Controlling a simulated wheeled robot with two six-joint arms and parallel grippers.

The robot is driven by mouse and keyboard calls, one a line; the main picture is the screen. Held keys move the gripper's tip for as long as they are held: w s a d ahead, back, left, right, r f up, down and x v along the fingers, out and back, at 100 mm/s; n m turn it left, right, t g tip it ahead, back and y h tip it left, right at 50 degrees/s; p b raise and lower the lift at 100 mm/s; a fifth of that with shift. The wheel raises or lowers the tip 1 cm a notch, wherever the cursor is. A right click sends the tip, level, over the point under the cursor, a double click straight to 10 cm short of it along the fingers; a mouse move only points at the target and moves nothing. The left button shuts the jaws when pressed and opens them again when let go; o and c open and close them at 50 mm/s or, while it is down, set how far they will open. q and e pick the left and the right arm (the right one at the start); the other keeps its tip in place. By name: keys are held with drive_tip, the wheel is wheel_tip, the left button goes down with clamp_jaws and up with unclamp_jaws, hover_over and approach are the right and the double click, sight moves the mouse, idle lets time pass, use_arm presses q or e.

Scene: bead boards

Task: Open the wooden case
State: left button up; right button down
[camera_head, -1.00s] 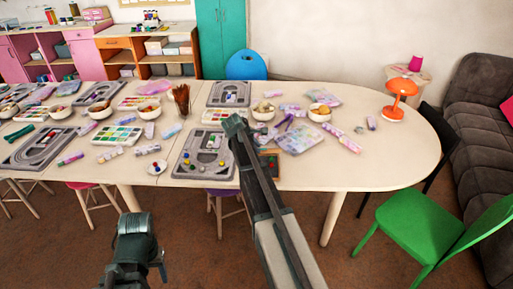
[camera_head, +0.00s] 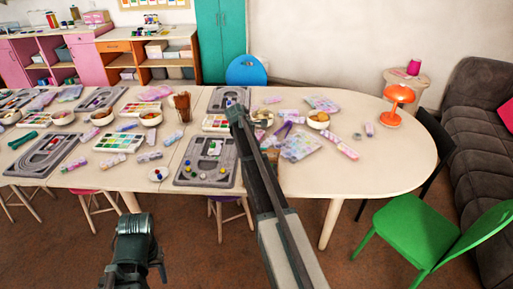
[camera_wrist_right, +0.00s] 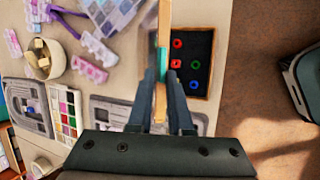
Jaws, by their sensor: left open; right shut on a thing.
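The wooden case (camera_wrist_right: 197,84) lies at the table's front edge in the right wrist view. Its dark inside shows, with several red, green and blue rings. A wooden panel with a teal patch, which looks like the lid (camera_wrist_right: 164,20), stands nearly edge-on along the case's left side. My right gripper (camera_wrist_right: 163,76) is shut on this lid. In the head view my right arm hides most of the case, and only a small brown part shows beside it. My left gripper (camera_head: 136,242) is open and empty, low in front of the table, far from the case.
A grey bead board (camera_head: 207,178) lies just left of my right arm. Bowls, paint sets and plastic bags crowd the table (camera_head: 390,165). An orange lamp (camera_head: 398,95) stands at the right, where the tabletop is mostly clear. A green chair (camera_head: 420,232) stands in front right.

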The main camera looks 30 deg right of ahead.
use_arm(q)
drive_tip(key=shift+r, duration=0.2)
use_arm(e)
drive_tip(key=shift+w+d+r, duration=0.1)
drive_tip(key=shift+w, duration=0.05)
drive_tip(key=shift+w+d+r+g+y+p, duration=0.2)
drive_tip(key=shift+w+d+r+g+p, duration=0.05)
drive_tip(key=shift+w+p, duration=0.2)
drive_tip(key=shift+w+d+r+g+y+p, duration=0.2)
drive_tip(key=shift+w+d+r+g+p, duration=0.1)
drive_tip(key=shift+w, duration=0.1)
drive_tip(key=shift+w+d+r+n+g+y+p, duration=0.15)
drive_tip(key=shift+w+d+g+p, duration=0.1)
drive_tip(key=shift+w, duration=0.1)
drive_tip(key=shift+w+d+r+n+g+y+p, duration=0.1)
drive_tip(key=shift+w+n+g+y+p, duration=0.1)
drive_tip(key=shift+w, duration=0.15)
use_arm(q)
wheel_tip(320, 180, up, 2)
drive_tip(key=shift+r, duration=0.15)
